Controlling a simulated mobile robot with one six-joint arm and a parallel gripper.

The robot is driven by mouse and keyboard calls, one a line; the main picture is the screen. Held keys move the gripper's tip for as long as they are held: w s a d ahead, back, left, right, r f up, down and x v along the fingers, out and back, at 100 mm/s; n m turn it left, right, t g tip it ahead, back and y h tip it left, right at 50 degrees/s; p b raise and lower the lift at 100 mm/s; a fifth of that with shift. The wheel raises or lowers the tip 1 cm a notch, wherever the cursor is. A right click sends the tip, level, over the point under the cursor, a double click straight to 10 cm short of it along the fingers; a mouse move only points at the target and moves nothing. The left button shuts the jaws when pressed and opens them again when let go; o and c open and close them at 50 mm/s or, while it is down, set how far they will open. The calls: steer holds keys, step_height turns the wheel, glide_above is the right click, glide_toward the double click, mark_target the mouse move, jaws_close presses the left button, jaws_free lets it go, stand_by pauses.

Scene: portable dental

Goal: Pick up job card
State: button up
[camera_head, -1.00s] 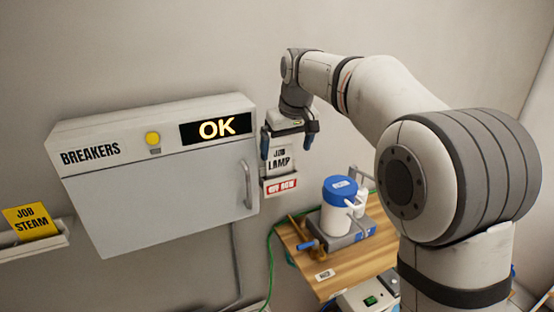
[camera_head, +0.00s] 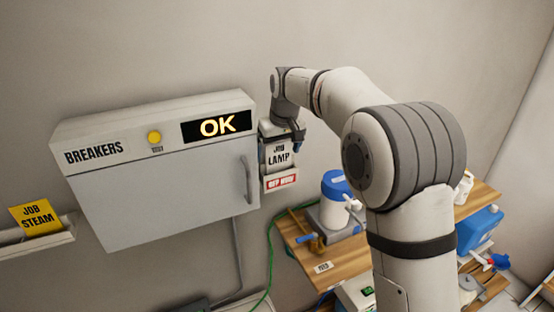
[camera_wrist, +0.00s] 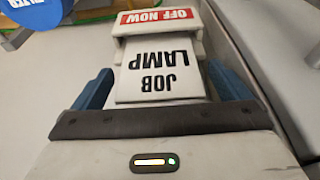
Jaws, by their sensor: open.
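A white job card reading "JOB LAMP" (camera_head: 279,157) stands in a small holder with a red "OFF NOW" label (camera_head: 282,181), right of the breaker box. My gripper (camera_head: 281,151) is open above it, its blue fingers at the card's two sides. In the wrist view, the card (camera_wrist: 160,78) appears upside down between the open fingers of my gripper (camera_wrist: 161,86), with visible gaps on both sides. The "OFF NOW" label (camera_wrist: 156,18) is beyond it. A yellow card reading "JOB STEAM" (camera_head: 36,217) stands on the left ledge, far from my gripper.
The grey breaker box (camera_head: 165,195), with an "OK" display (camera_head: 216,125) and a handle, is close on the left of my gripper. A wooden bench (camera_head: 340,262) below holds a blue-lidded container (camera_head: 335,185). A green cable (camera_head: 270,260) hangs beside it.

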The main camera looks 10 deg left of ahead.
steer(key=shift+c, duration=0.6)
steer(key=c, duration=0.9)
steer(key=shift+r, duration=0.1)
steer(key=shift+c, duration=0.2)
